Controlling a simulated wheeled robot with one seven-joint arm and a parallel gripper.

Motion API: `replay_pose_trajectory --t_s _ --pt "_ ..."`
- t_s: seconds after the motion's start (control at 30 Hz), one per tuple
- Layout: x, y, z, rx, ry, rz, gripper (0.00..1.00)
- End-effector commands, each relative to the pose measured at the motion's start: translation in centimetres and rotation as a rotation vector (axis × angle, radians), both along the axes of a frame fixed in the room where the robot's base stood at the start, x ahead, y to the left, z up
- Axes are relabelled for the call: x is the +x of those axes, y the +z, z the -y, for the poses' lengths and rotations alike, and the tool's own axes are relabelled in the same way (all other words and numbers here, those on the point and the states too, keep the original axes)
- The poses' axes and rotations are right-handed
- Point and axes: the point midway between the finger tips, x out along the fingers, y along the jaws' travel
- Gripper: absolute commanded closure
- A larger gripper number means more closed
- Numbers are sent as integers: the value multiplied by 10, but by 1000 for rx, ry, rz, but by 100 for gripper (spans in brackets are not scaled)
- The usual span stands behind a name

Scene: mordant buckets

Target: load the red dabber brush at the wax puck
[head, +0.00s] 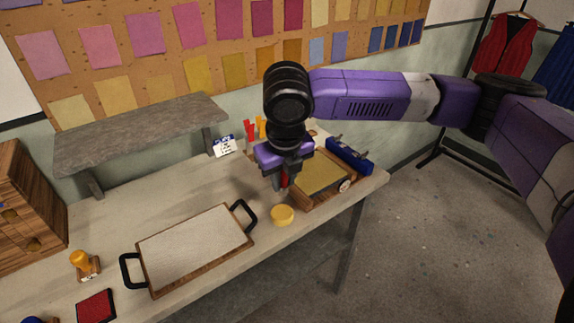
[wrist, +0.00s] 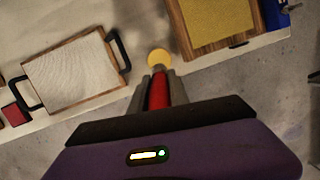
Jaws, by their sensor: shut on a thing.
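The red dabber brush (wrist: 158,92) is held between the fingers of my gripper (wrist: 157,79), with its end pointing toward the wax puck in the wrist view. In the head view my gripper (head: 283,181) hangs above the table, with a bit of the red brush (head: 285,180) showing below it. The yellow wax puck (head: 283,215) sits on the table just right of the tray, and it also shows in the wrist view (wrist: 158,58) just beyond the brush end. I cannot tell whether the brush touches the puck; in the head view they look apart.
A wooden tray (head: 195,247) with black handles and a pale cloth lies left of the puck. A wood-framed yellow panel (head: 322,175) is close on the right, beside a blue rack (head: 349,155). A stamp (head: 84,264) and red pad (head: 97,306) stand front left. A grey shelf (head: 140,135) is behind.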

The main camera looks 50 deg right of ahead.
Motion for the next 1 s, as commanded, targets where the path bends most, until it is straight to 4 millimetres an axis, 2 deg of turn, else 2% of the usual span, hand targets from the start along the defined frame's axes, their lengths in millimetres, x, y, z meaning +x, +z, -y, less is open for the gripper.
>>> replay_pose_trajectory --t_s 0.23,0.47,0.8,1.0 --pt "13 -20 12 -38 -98 68 100" --pt "14 -34 12 -40 -101 72 100" --pt "14 -68 13 -41 -101 70 100" --pt "14 -80 13 -41 -100 70 100"
